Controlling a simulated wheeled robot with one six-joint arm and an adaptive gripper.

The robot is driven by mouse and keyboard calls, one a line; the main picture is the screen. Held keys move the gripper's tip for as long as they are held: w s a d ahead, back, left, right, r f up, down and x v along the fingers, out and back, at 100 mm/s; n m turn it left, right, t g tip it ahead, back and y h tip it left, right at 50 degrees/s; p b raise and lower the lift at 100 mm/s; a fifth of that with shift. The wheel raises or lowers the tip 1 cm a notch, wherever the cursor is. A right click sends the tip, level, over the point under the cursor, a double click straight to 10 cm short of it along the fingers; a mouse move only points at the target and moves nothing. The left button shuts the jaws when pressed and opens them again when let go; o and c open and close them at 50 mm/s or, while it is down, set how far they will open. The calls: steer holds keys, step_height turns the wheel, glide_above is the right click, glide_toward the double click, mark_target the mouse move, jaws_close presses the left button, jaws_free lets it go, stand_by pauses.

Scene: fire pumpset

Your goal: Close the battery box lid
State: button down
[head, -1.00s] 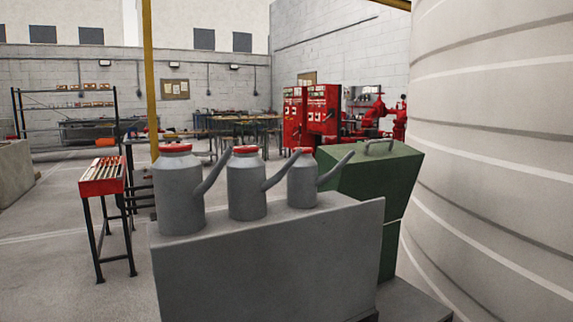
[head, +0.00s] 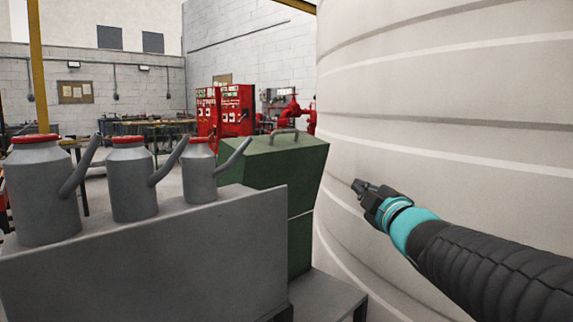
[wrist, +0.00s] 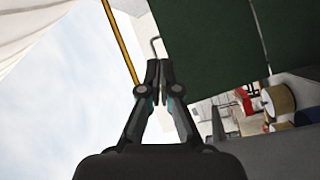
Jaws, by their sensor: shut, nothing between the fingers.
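The green battery box (head: 300,245) stands behind a grey panel, right of the middle in the head view. Its green lid (head: 262,160) has a grey handle (head: 284,136) on top. A seam shows between lid and body; I cannot tell how far the lid is open. The box's green side (wrist: 210,45) fills the upper right of the wrist view. My gripper (head: 360,187) is to the right of the box and apart from it, before the pale tank. Its fingers (wrist: 159,66) are together and empty in the wrist view.
The large pale ribbed tank (head: 440,110) fills the right side. Red cabinets (head: 236,110) stand far behind.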

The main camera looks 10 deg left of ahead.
steer(key=w+a+n+g+y+b, duration=0.1)
steer(key=a+n+g+y, duration=0.3)
steer(key=a+n+y, duration=0.55)
steer(key=n+g+p, duration=0.1)
steer(key=n+p, duration=0.1)
steer(key=p, duration=0.1)
glide_toward(265, 153)
steer(key=shift+y, duration=0.25)
steer(key=x, duration=0.7)
steer(key=shift+w+a+f, duration=0.1)
